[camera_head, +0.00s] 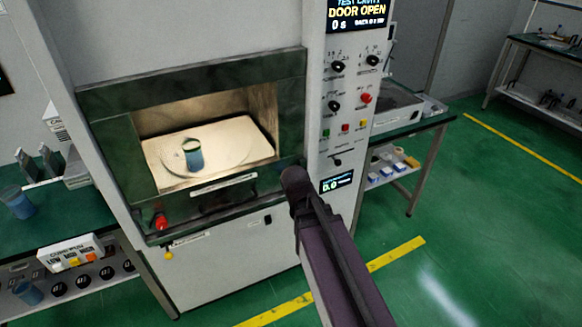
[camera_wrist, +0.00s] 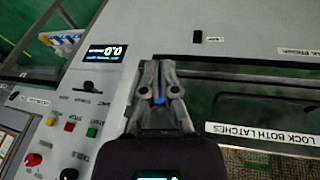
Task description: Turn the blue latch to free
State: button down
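The blue latch (camera_wrist: 159,99) shows as a small patch of blue between my gripper's fingers in the wrist view; most of it is covered. My gripper (camera_wrist: 158,68) has its two fingers close together around it, at the right edge of the oven door. In the head view my dark arm reaches to the door's right side and hides the gripper. The dark green door frame (camera_head: 190,78) surrounds a lit cavity. A red latch (camera_head: 161,222) sits at the frame's lower left. How far the blue latch is turned cannot be seen.
A blue cup (camera_head: 193,156) stands on a plate in the cavity. The control panel (camera_head: 345,110) is to the right, its display (camera_head: 357,14) reading DOOR OPEN. A label (camera_wrist: 260,132) reads LOCK BOTH LATCHES. Side benches flank the machine; green floor is clear at right.

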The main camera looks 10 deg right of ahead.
aim_at(287, 163)
jog(key=w+a+r+n+t, duration=0.1)
jog(key=w+r+n+t, duration=0.1)
jog(key=w, duration=0.4)
jog(key=w+a+r+n+t+h, duration=0.1)
jog(key=w+a+r+n+t, duration=0.1)
jog(key=w+r+t, duration=0.3)
jog(key=shift+w+a+r+n+p, duration=0.15)
jog(key=shift+w+r+n+p, duration=0.15)
jog(key=shift+w+r+p, duration=0.35)
jog(key=shift+w+f+b, duration=0.2)
jog(key=shift+b, duration=0.1)
jog(key=b+x, duration=0.2)
jog(key=x, duration=0.1)
jog(key=b+x, duration=0.2)
jog(key=x, duration=0.2)
jog(key=b+x, duration=0.2)
jog(key=x, duration=0.1)
jog(key=shift+d+f, duration=0.45)
jog(key=shift+w+d+f+b, duration=0.15)
jog(key=shift+d+f+b, duration=0.85)
jog(key=shift+b, duration=0.35)
jog(key=shift+a, duration=0.35)
